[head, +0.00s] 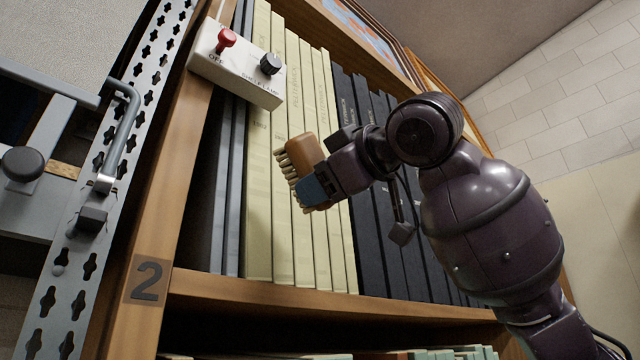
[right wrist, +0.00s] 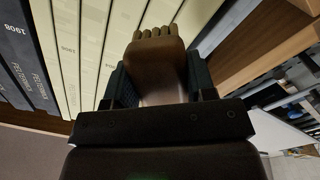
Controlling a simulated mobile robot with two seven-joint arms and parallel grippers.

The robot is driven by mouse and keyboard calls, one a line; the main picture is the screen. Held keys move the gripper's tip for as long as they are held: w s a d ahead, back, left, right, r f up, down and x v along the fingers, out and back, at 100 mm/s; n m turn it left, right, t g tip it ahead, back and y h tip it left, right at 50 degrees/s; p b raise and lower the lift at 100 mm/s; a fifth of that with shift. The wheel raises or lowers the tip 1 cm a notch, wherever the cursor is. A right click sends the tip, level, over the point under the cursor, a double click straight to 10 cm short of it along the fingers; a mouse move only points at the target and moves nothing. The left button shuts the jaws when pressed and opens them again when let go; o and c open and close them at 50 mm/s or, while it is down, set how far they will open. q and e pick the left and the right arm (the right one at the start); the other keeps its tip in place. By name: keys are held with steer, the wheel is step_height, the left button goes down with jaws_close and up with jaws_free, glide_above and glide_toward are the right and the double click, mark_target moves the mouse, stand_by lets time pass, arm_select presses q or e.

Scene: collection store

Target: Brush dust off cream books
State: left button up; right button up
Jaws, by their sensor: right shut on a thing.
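Several cream books (head: 259,190) stand upright on the wooden shelf, between grey books at the left and dark books at the right. They also show in the right wrist view (right wrist: 92,45). My right gripper (head: 312,185) is shut on a brush with a brown wooden body (head: 305,152) and pale bristle tufts. In the right wrist view the brush (right wrist: 160,65) points at the cream spines. The bristles are at the spines at about mid height; I cannot tell whether they touch. No dust can be made out clearly. My left gripper is not in view.
A white switch box (head: 238,65) with a red knob and a black knob hangs before the upper spines at the left. The wooden upright (head: 150,270) marked 2 and a perforated metal strip (head: 130,125) stand left. The shelf board (head: 330,303) runs below the books.

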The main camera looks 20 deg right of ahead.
steer(key=shift+s, duration=0.1)
steer(key=v, duration=0.3)
steer(key=shift+b, duration=0.3)
stand_by(0.6)
